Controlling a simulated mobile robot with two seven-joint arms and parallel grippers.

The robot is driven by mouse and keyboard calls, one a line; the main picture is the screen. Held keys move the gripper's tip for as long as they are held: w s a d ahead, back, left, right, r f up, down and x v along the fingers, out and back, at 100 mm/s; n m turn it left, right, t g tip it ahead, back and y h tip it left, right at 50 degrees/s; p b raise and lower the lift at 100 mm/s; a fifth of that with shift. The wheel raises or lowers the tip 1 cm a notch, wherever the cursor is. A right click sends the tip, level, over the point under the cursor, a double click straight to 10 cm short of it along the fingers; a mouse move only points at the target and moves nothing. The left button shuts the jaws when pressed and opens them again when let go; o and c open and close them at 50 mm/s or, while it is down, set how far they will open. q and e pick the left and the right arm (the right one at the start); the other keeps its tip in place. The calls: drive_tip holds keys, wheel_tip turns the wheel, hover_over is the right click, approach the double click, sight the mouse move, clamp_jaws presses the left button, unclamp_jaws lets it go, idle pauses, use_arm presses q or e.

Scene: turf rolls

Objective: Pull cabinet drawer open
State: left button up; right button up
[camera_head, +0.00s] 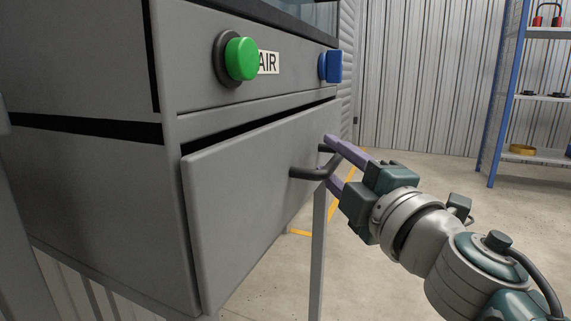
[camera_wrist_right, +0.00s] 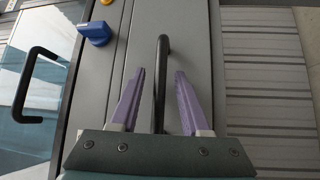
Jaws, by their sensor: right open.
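The grey cabinet drawer (camera_head: 245,195) fills the middle of the head view, with a dark gap along its top edge. Its black bar handle (camera_head: 308,173) sticks out from the front; the handle also shows in the right wrist view (camera_wrist_right: 161,75). My right gripper (camera_head: 331,160) is at the handle with its purple fingers apart. In the right wrist view my right gripper (camera_wrist_right: 158,85) is open, with one finger on each side of the handle and visible space between them. My left gripper is in neither view.
Above the drawer are a green button (camera_head: 241,59), an AIR label (camera_head: 268,62) and a blue knob (camera_head: 331,66). The knob also shows in the right wrist view (camera_wrist_right: 95,33). A blue-framed shelf (camera_head: 497,110) stands at the far right. Concrete floor (camera_head: 400,170) lies open between them.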

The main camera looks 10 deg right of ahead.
clamp_jaws()
idle(0.4)
idle(1.1)
